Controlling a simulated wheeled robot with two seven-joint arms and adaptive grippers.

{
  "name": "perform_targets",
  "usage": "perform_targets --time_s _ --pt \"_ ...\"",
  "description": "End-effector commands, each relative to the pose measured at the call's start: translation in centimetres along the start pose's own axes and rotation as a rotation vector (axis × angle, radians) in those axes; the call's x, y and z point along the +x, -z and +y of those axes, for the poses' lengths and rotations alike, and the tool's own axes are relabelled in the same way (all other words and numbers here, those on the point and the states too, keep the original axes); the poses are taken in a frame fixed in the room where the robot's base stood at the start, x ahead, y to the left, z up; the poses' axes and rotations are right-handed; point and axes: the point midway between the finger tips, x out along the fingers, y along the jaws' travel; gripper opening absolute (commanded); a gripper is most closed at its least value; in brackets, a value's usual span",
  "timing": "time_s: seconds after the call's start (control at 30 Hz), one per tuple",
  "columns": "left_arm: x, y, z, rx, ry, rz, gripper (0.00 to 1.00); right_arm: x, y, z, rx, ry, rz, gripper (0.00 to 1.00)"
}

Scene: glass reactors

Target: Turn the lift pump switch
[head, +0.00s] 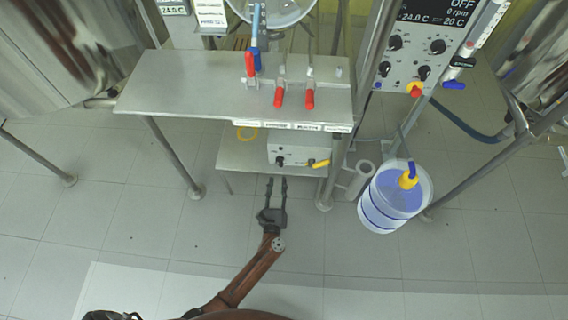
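A small grey control box (298,151) sits on the lower shelf, below the front edge of the steel bench. Its front has a small dark knob (280,161) at the left and a yellow handle-like part (320,164) at the right. Its markings are too small to read, so I cannot tell which part is the lift pump switch. My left gripper (277,183) is in front of and below the box, fingers pointing towards it. The two fingers are apart with nothing between them, and the gripper appears clear of the box. My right gripper is not in view.
The steel bench (180,97) overhangs the box and carries red-handled valves (279,97). A control panel (420,50) stands upper right. A bucket of blue liquid (395,197) stands on the floor right of a bench leg (325,190). The floor left of the gripper is clear.

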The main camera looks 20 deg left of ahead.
Motion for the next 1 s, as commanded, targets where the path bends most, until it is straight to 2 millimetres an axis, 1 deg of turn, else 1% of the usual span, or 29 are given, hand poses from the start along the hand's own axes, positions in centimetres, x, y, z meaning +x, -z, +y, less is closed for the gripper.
perform_targets --time_s 0.07,0.17,0.4,0.5,0.6,0.73,0.97,1.0 --pt "0.6 0.0 -0.1 -0.051 -0.011 -0.009 0.29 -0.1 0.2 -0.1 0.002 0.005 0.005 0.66" --pt "1.6 -0.3 -0.2 -0.067 -0.013 -0.013 0.29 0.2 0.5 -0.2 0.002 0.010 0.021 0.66" --pt "5.4 -0.2 -0.2 -0.062 -0.012 -0.011 0.29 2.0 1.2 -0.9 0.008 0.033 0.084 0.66" --pt "6.7 -0.2 -0.2 -0.061 -0.011 -0.011 0.29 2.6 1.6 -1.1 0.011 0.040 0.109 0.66" --pt "7.6 -0.2 -0.1 -0.061 -0.011 -0.009 0.29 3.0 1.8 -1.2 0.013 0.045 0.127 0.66" --pt "8.1 -0.3 -0.1 -0.061 -0.011 -0.009 0.29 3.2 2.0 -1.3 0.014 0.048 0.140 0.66" --pt "8.2 -0.3 -0.1 -0.060 -0.011 -0.010 0.29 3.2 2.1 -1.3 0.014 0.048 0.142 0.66" --pt "8.2 -0.3 -0.1 -0.060 -0.011 -0.010 0.27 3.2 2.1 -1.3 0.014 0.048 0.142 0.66"
